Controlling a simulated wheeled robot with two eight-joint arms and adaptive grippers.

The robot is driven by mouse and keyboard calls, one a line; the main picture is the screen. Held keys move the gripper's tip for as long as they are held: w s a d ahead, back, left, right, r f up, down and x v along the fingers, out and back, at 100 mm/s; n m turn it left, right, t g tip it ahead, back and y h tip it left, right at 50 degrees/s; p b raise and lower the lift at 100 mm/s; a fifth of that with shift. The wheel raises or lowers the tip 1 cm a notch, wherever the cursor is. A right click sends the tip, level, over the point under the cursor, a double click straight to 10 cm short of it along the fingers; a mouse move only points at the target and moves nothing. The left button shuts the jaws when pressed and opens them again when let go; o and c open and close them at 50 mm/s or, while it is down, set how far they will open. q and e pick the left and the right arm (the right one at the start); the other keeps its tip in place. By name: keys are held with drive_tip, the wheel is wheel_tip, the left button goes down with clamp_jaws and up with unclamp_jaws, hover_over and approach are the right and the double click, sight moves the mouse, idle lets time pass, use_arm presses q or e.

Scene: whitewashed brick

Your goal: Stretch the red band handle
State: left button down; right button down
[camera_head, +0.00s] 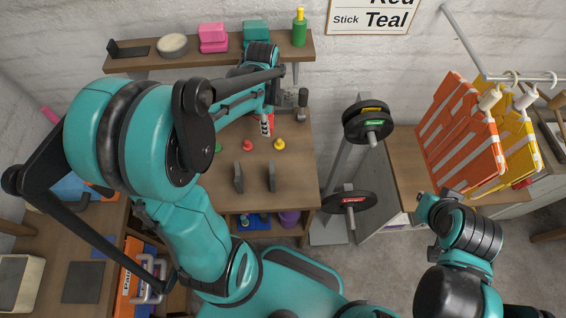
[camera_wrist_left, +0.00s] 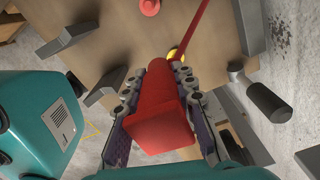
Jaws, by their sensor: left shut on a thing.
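The red band handle (camera_wrist_left: 160,115) is a thick red grip between the two fingers of my left gripper (camera_wrist_left: 160,98) in the left wrist view. The fingers are closed on its sides. A thin red band (camera_wrist_left: 195,33) runs from its far end to the top edge, looking straight; its other end is out of view. In the head view my left gripper (camera_head: 267,123) is over the wooden bench, and only a little red of the handle shows there. My right gripper (camera_head: 430,198) is at the lower right, away from the handle; its fingers are unclear.
The bench (camera_head: 300,165) carries a red knob (camera_head: 248,145), a yellow knob (camera_head: 279,144) and two grey upright plates (camera_head: 271,177). A dark post (camera_head: 303,97) stands at its back right. A weight rack (camera_head: 347,150) is to the right. A shelf (camera_head: 135,62) hangs behind.

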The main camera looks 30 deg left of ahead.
use_arm(q)
drive_tip(key=s+a, duration=0.2)
drive_tip(key=a, duration=0.5)
drive_tip(key=shift+a, duration=0.25)
idle(1.0)
drive_tip(key=shift+f+b, duration=0.25)
drive_tip(key=shift+b, duration=0.05)
idle(0.3)
drive_tip(key=shift+f+b, duration=2.6)
drive_tip(key=shift+f, duration=0.55)
drive_tip(key=shift+f, duration=0.1)
drive_tip(key=c, duration=1.2)
unclamp_jaws()
drive_tip(key=shift+o, duration=0.2)
